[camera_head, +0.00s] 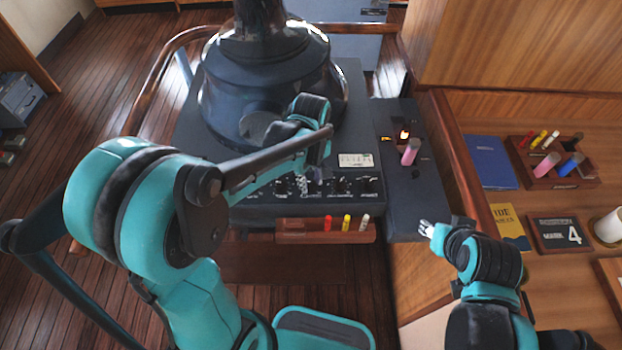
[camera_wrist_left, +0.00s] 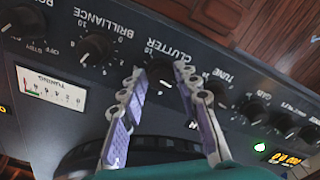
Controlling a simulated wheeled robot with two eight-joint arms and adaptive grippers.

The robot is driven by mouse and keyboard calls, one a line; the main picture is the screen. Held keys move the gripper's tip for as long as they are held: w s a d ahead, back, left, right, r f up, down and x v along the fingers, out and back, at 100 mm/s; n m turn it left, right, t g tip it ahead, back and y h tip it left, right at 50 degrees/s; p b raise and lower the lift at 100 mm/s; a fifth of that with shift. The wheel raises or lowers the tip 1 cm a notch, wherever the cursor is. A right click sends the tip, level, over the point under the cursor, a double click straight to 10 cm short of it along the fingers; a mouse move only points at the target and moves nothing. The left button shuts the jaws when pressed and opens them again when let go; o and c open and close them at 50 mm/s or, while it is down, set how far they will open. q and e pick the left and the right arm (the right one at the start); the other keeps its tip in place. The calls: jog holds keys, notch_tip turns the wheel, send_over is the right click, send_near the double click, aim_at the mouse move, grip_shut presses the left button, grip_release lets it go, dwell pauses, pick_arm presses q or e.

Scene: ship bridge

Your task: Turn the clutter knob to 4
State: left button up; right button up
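The clutter knob (camera_wrist_left: 160,76) is a dark round knob on the black radar panel, under the printed word CLUTTER, upside down in the left wrist view. My left gripper (camera_wrist_left: 159,72) is over it with its fingers apart, one tip on each side of the knob. I cannot tell whether the tips touch it.
The brilliance knob (camera_wrist_left: 94,47) and tune knob (camera_wrist_left: 215,90) flank the clutter knob closely. A tuning meter (camera_wrist_left: 50,91) is on the panel. A wooden rack (camera_head: 345,226) with coloured pens sits below. A desk card (camera_head: 560,233) shows MARK 4.

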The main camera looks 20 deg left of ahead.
pick_arm(q)
grip_shut()
jog(key=shift+m, duration=0.3)
jog(key=m, duration=0.9)
jog(key=shift+m, duration=0.4)
jog(key=o, duration=0.6)
grip_release()
jog(key=shift+r, duration=0.15)
